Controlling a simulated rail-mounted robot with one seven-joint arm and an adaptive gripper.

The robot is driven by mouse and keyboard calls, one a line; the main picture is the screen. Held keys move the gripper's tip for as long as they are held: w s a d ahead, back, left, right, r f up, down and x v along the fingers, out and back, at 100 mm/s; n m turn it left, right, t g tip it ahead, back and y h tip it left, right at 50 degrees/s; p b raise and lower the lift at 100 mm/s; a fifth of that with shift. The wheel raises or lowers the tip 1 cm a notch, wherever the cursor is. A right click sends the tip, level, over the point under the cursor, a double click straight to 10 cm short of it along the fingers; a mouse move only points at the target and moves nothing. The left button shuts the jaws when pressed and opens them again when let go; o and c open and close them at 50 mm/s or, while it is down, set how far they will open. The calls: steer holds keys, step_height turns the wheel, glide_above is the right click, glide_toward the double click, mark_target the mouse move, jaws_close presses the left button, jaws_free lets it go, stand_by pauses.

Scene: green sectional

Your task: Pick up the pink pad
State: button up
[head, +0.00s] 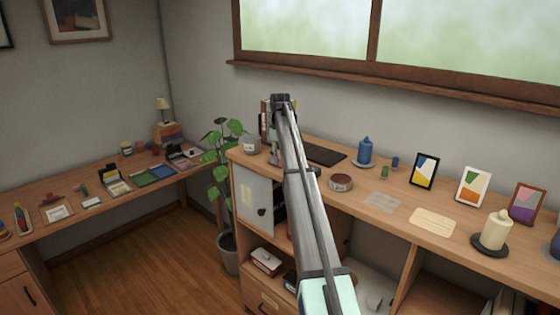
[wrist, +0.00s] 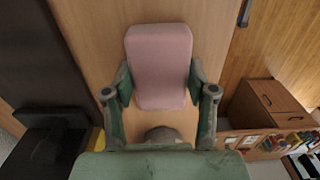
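The pink pad (wrist: 160,60) is a rounded block in the upper middle of the wrist view. My gripper (wrist: 160,86) has one green finger against each long side of it, with no clear gap showing, so it looks shut on the pad. A wooden surface shows behind the pad; I cannot tell whether the pad touches it.
The wooden counter (head: 385,222) holds a blue candle (head: 366,152), a round brown tin (head: 340,182), picture frames (head: 472,186) and a cream candle (head: 495,230). A potted plant (head: 220,150) stands at its left end. A cluttered desk (head: 120,205) is further left.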

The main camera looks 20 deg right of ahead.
stand_by(0.3)
steer(key=r+b, duration=0.1)
steer(key=r, duration=0.2)
steer(key=r+b, duration=0.1)
steer(key=r, duration=0.2)
steer(key=r+b, duration=0.1)
steer(key=r, duration=0.2)
steer(key=shift+w+r, duration=0.25)
steer(key=shift+r, duration=0.15)
step_height(320, 180, up, 10)
steer(key=p, duration=0.6)
steer(key=shift+s, duration=0.2)
